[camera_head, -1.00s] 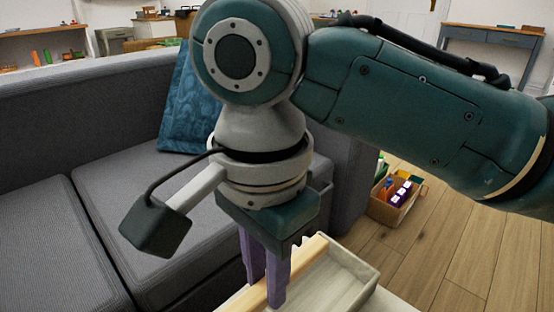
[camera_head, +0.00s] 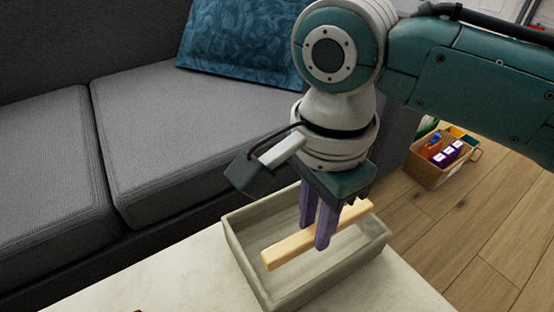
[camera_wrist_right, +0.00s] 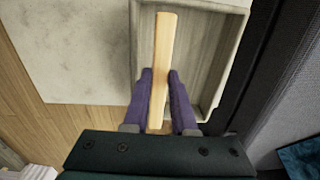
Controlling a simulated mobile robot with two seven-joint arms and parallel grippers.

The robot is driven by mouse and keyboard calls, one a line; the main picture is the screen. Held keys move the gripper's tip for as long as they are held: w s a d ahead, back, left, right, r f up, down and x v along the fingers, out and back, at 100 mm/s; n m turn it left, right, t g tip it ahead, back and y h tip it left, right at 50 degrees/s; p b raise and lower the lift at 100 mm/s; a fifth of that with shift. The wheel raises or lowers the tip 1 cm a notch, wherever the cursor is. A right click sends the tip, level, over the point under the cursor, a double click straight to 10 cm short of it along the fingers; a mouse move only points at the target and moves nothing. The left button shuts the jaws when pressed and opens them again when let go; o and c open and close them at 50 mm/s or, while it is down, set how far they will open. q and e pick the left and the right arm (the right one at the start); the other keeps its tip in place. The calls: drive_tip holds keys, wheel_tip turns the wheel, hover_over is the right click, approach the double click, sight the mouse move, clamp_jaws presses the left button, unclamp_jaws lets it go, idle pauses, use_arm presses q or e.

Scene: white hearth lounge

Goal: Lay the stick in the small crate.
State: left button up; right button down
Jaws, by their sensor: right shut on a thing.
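The stick (camera_head: 285,252) is a pale, straight wooden bar. My right gripper (camera_head: 314,238), with purple fingers, is shut on it near its middle and points down. The small crate (camera_head: 247,270) is a shallow, grey-white, open box on the pale tabletop. The stick lies across the crate's opening in the head view, roughly along its length; whether it touches the floor or walls I cannot tell. In the right wrist view the stick (camera_wrist_right: 163,50) runs between the fingers (camera_wrist_right: 160,75), over the crate (camera_wrist_right: 205,60), nearer its left wall. My left gripper is not in view.
The pale tabletop (camera_head: 150,275) is mostly bare left of the crate. A grey sofa (camera_head: 190,140) with a blue cushion (camera_head: 240,45) stands behind. A box with bottles and cartons (camera_head: 440,172) sits on the wooden floor at the right.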

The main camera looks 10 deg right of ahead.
sight(308, 261)
use_arm(q)
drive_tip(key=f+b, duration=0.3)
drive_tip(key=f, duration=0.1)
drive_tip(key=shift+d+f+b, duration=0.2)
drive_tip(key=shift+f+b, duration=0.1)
drive_tip(key=shift+b, duration=0.05)
use_arm(e)
wheel_tip(308, 261, down, 6)
drive_tip(key=shift+f, duration=0.2)
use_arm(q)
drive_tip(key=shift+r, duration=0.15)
use_arm(e)
drive_tip(key=shift+r, duration=0.15)
drive_tip(key=c, duration=1)
unclamp_jaws()
